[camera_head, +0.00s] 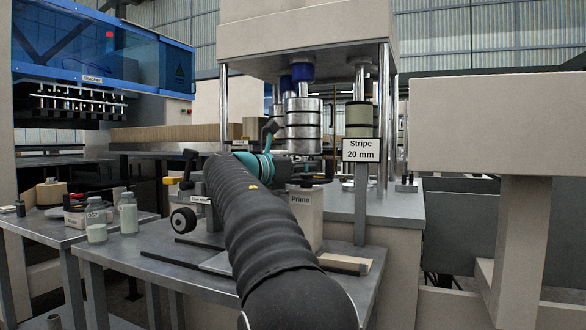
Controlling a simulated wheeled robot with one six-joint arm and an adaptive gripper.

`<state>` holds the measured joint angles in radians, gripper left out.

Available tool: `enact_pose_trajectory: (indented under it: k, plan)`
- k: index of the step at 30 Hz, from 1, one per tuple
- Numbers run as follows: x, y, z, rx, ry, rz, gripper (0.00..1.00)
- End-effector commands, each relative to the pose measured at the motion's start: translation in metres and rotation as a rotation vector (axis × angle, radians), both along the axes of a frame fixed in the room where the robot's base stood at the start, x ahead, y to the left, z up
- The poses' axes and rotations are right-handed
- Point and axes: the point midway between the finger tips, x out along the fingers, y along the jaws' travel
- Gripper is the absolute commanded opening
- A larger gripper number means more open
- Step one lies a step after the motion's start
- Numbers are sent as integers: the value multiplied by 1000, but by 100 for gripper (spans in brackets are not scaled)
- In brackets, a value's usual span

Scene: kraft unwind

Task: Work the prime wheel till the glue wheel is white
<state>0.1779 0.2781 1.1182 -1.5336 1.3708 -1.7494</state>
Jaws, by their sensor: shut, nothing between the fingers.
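A beige box labelled "Prime" (308,214) stands on the metal bench, partly behind my arm. I cannot make out a prime wheel; my arm may hide it. My gripper (300,171) is a small dark shape past the teal wrist, just above the Prime box. It is shut and empty; its fingers are hard to make out.
The metal bench (130,256) has dark rails and a flat piece at its front right. Two glass bottles (128,214) stand at its left. A "Stripe 20 mm" sign (361,150) stands on a post right of my gripper. Steel rollers (303,125) rise behind.

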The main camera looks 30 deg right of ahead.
Motion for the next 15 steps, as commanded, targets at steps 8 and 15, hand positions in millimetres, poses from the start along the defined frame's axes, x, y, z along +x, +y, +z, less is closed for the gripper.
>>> enact_pose_trajectory:
  k: [8,15]
  plan:
    - [0,-26,0,1,-1,-1,0]
    - [1,-27,0,1,0,0,0]
